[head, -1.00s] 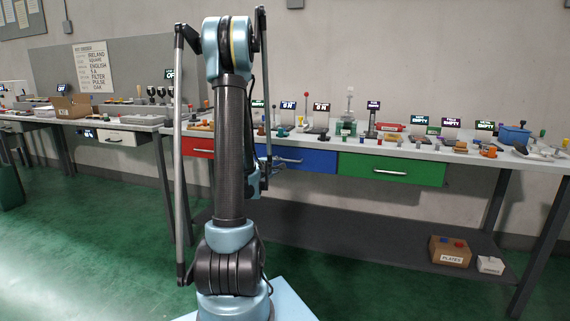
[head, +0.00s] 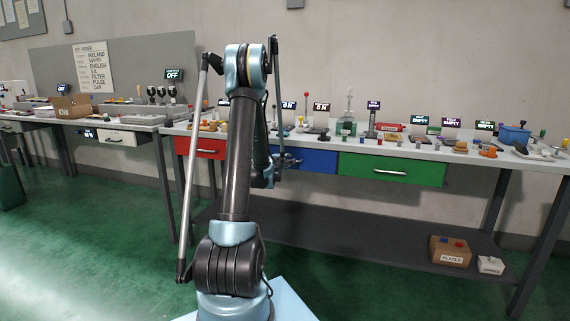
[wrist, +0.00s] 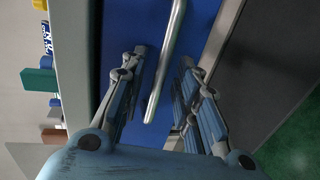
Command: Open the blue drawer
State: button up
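The blue drawer (head: 318,161) sits under the workbench between a red and a green drawer, and it looks closed. In the wrist view its blue front (wrist: 208,14) faces my gripper. Its metal bar handle (wrist: 167,62) runs between the two fingers. My gripper (wrist: 163,62) is open, with one finger on each side of the handle and gaps visible. In the head view my gripper (head: 291,161) is at the left part of the drawer front, and my arm hides the drawer's left end.
The red drawer (head: 205,147) is to the left and the green drawer (head: 390,170) to the right. The bench top (head: 330,143) above is crowded with small items. A dark lower shelf (head: 350,238) holds a plates box (head: 450,251) and a small white box (head: 490,265).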

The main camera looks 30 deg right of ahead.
jog(key=shift+w+d, duration=0.25)
jog(key=shift+d, duration=0.05)
grip_shut()
